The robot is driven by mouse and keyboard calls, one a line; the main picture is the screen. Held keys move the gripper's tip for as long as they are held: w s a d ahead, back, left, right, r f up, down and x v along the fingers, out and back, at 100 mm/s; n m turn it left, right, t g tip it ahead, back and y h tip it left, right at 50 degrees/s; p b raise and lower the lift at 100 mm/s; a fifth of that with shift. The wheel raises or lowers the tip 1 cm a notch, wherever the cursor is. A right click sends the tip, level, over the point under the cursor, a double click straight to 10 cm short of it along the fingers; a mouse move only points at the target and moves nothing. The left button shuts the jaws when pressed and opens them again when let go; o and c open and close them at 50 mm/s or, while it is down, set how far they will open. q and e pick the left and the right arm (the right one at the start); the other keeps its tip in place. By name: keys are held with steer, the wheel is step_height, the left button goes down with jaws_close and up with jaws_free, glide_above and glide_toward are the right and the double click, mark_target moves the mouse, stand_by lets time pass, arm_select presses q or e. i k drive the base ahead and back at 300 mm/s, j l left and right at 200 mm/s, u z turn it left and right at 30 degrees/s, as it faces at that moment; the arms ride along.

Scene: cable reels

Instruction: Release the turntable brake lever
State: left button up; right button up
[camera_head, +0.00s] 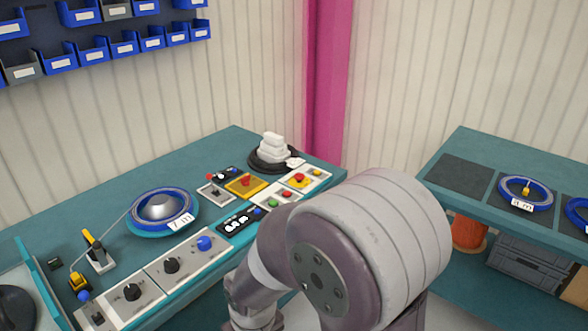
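The turntable (135,228) is a teal disc on the left bench, with a blue-rimmed, silver-centred reel (162,207) labelled "7 m" on it. A lever with a yellow handle (93,238) stands tilted on a pale base to its left. A short lever with a blue knob (83,296) stands at the near left end of the control panel. No readable label shows which is the brake lever. One of my arms fills the lower middle, bending down toward the bottom edge; its gripper is hidden or out of frame. My other gripper is not in view.
The control panel (150,285) with dark and blue knobs runs along the bench's front. Button boxes (246,185) and a dark round stand (258,162) with white blocks sit farther back. A second bench (463,150) at right holds blue reels (527,194). A pink post (325,80) stands behind.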

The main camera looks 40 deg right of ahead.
mark_target(208, 175)
steer(key=z, duration=0.75)
steer(key=u, duration=1.2)
steer(key=i+l+u, duration=0.1)
steer(key=l+u, duration=0.8)
steer(key=l, duration=0.15)
steer(key=k+l+u, duration=0.15)
steer(key=l+u, duration=0.35)
steer(key=k+l+u, duration=0.15)
steer(key=l+u, duration=0.3)
steer(key=k+l, duration=0.2)
steer(key=l, duration=0.2)
steer(key=k+l+u, duration=0.1)
steer(key=l, duration=0.35)
steer(key=k+l, duration=0.55)
steer(key=l, duration=0.25)
steer(key=k+l+u, duration=0.1)
steer(key=l, duration=0.3)
steer(key=k, duration=0.1)
